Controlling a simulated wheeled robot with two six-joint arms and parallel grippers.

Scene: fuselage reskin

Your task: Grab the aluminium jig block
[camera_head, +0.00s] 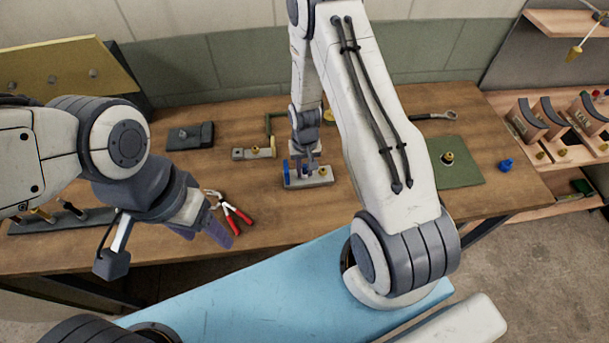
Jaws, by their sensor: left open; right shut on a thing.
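The fingertips are small and partly hidden. My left gripper (208,233) is open and empty near the table's front edge, left of the block, beside red-handled pliers (233,211).
A smaller grey and brass-coloured bar (254,153) lies left of the block. A dark box (190,136) lies further left. A green mat (455,165) with a round part, a blue piece (506,165) and a wrench (433,116) lie to the right. Table wood (290,220) in front of the block is clear.

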